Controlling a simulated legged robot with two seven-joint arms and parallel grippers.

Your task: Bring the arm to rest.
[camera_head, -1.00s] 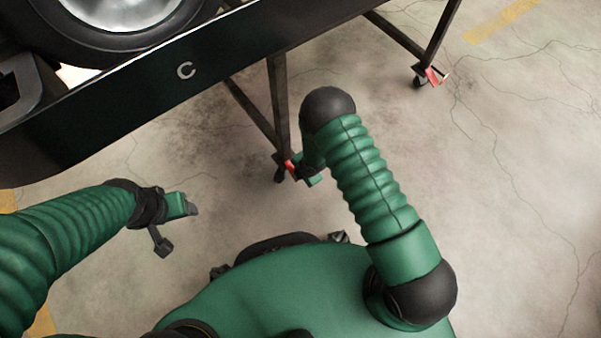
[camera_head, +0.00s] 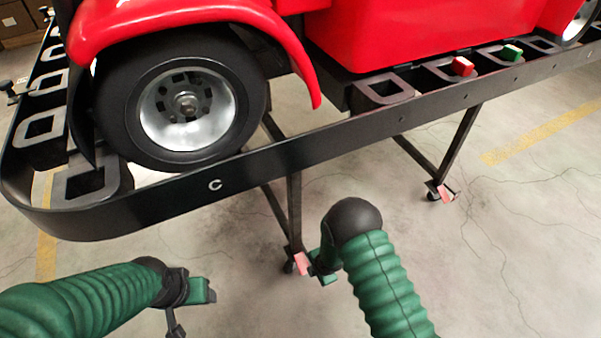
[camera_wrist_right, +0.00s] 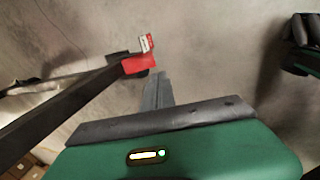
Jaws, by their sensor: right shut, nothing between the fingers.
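My right arm (camera_head: 385,285) comes up from the bottom of the head view and bends at a black elbow. My right gripper (camera_head: 322,268) hangs behind it, below the stand's front rail and partly hidden by the arm. In the right wrist view its fingers (camera_wrist_right: 157,90) are together, with nothing between them. My left arm (camera_head: 85,305) comes in from the left. My left gripper (camera_head: 192,308) has its two fingers spread apart over the floor and is empty.
A black stand (camera_head: 330,140) with a letter C carries a red kart (camera_head: 425,32). Stand legs (camera_head: 295,215) reach the floor near my right gripper. Concrete floor (camera_head: 530,240) at the right is clear.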

